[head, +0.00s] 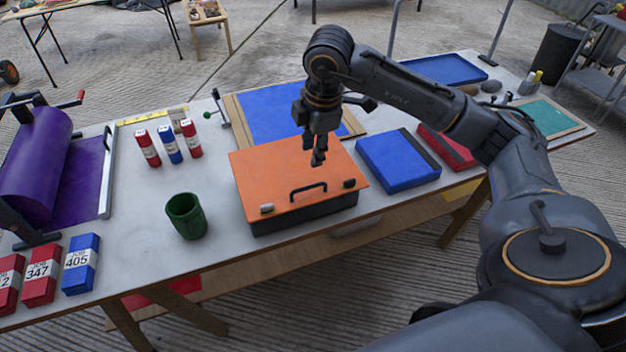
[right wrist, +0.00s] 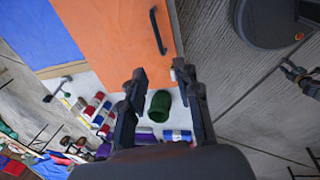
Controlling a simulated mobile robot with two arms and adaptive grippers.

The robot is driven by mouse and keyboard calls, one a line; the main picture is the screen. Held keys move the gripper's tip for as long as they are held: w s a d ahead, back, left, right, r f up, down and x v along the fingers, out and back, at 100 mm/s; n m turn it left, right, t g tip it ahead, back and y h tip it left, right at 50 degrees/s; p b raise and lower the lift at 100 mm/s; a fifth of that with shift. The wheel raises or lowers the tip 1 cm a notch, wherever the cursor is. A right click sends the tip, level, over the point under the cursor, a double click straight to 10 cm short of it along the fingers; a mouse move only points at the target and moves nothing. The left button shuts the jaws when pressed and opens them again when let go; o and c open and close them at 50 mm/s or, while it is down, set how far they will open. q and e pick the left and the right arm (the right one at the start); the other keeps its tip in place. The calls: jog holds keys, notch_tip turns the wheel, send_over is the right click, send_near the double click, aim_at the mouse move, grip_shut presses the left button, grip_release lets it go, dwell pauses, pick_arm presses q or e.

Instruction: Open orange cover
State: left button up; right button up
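The orange cover (head: 270,170) lies flat and closed on a dark box (head: 300,214) near the table's front edge. It has a black handle (head: 308,188) near its front edge and a small latch on each side of it. In the right wrist view the cover (right wrist: 115,35) and its handle (right wrist: 158,31) show beyond the fingers. My right gripper (head: 318,156) hangs above the cover, behind the handle. In the right wrist view its fingers (right wrist: 160,76) are apart with nothing between them held.
A green cup (head: 186,216) stands left of the box. A blue box (head: 398,160) sits to its right and a blue panel (head: 270,108) lies behind. Several red and blue labelled blocks (head: 81,264) and a purple roller (head: 34,165) are at the left.

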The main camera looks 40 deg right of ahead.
jog(key=d, duration=0.1)
jog(key=p, duration=0.3)
send_near(312, 186)
jog(key=shift+h, duration=0.3)
jog(key=f, duration=0.2)
jog(key=w+f, duration=0.1)
jog(key=f, duration=0.4)
jog(key=shift+w+f, duration=0.25)
jog(key=shift+f, duration=0.05)
grip_shut()
